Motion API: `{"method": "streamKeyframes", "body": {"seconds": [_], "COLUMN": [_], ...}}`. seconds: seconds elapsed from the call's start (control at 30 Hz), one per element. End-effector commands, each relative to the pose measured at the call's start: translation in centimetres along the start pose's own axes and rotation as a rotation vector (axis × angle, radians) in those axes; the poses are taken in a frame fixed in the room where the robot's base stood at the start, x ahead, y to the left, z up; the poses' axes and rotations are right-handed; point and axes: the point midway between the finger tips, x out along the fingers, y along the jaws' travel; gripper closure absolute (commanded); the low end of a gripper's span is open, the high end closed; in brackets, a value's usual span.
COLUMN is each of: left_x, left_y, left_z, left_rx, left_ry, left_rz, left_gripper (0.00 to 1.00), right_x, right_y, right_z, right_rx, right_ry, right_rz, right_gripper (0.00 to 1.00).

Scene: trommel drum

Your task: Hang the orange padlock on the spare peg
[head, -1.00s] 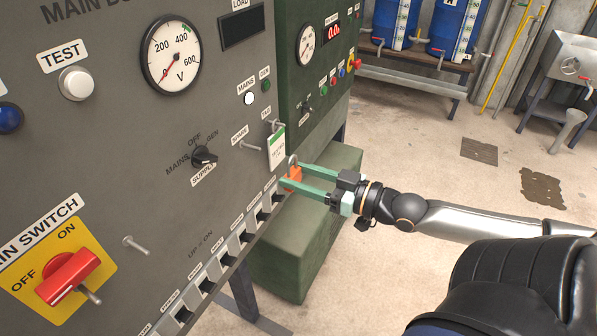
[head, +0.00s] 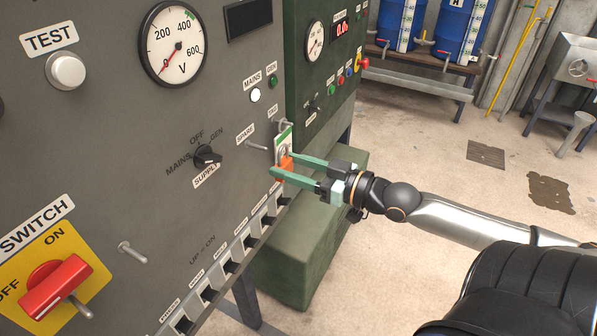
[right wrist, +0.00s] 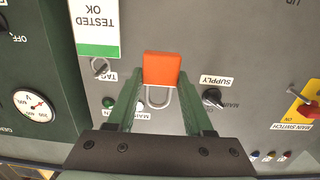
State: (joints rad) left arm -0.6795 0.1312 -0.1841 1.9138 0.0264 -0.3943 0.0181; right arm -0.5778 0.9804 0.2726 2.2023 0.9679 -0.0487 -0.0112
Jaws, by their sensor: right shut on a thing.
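The orange padlock (head: 285,172) is between the fingertips of my right gripper (head: 281,164), shackle upward, in front of the grey panel. In the right wrist view the panel labels are upside down; the orange padlock body (right wrist: 162,69) is held between the fingers (right wrist: 160,80) and its metal shackle (right wrist: 157,98) points down the picture. The spare peg (head: 257,146) is a bare metal pin under the SPARE label, left of the padlock in the head view. I cannot make it out in the right wrist view. My left gripper is out of view.
A white and green tag (head: 281,143) hangs from the TAG peg right of the spare peg, close behind the padlock in the head view. The SUPPLY knob (head: 207,156) is to the left. A row of switches (head: 238,240) runs below.

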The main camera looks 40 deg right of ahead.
Motion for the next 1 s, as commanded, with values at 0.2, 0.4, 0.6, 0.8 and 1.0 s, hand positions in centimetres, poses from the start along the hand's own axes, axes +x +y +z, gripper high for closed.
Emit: {"method": "streamKeyframes", "body": {"seconds": [0.2, 0.4, 0.6, 0.8, 1.0], "left_x": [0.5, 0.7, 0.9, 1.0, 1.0], "left_y": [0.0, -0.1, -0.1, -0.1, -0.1], "left_z": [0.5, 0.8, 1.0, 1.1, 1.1], "left_rx": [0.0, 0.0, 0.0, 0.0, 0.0], "left_ry": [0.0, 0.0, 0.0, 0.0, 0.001], "left_rz": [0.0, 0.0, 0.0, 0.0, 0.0], "left_gripper": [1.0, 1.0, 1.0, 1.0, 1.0], "right_x": [1.4, 2.6, 3.8, 4.9, 5.7], "right_y": [0.0, 0.0, -0.1, -0.1, -0.1], "right_z": [0.0, 0.0, 0.0, 0.1, 0.5], "right_rx": [0.001, 0.0, 0.0, 0.0, 0.0], "right_ry": [0.005, 0.005, 0.005, 0.003, 0.003], "right_rz": [0.0, 0.0, 0.0, -0.001, -0.001], "right_gripper": [1.0, 1.0, 1.0, 1.0, 1.0]}}
